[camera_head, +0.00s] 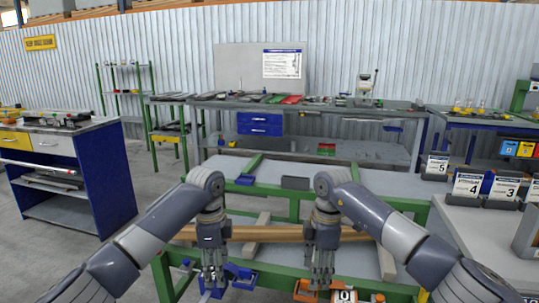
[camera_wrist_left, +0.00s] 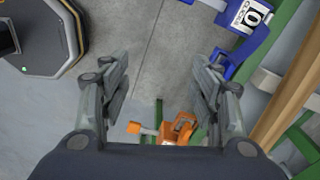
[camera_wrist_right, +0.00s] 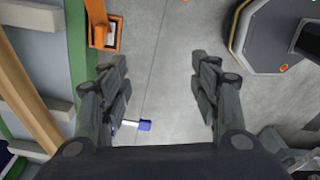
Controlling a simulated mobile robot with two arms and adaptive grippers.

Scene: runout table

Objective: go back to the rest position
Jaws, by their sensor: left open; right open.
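My left gripper (camera_head: 213,280) hangs pointing down at the near edge of the green-framed runout table. Its fingers stand apart and empty over bare floor in the left wrist view (camera_wrist_left: 160,85). My right gripper (camera_head: 321,280) hangs the same way to its right. It is also open and empty over the floor in the right wrist view (camera_wrist_right: 160,85). A long wooden bar (camera_head: 271,233) lies across the table behind both grippers, partly hidden by my wrists. The grippers are apart from it.
A blue clamp (camera_head: 240,277) and an orange clamp (camera_head: 303,291) sit on the near green rail (camera_head: 272,276), close to the grippers. Numbered signs (camera_head: 467,184) stand on the right bench. A blue cabinet (camera_head: 105,170) stands left, with open floor between it and the table.

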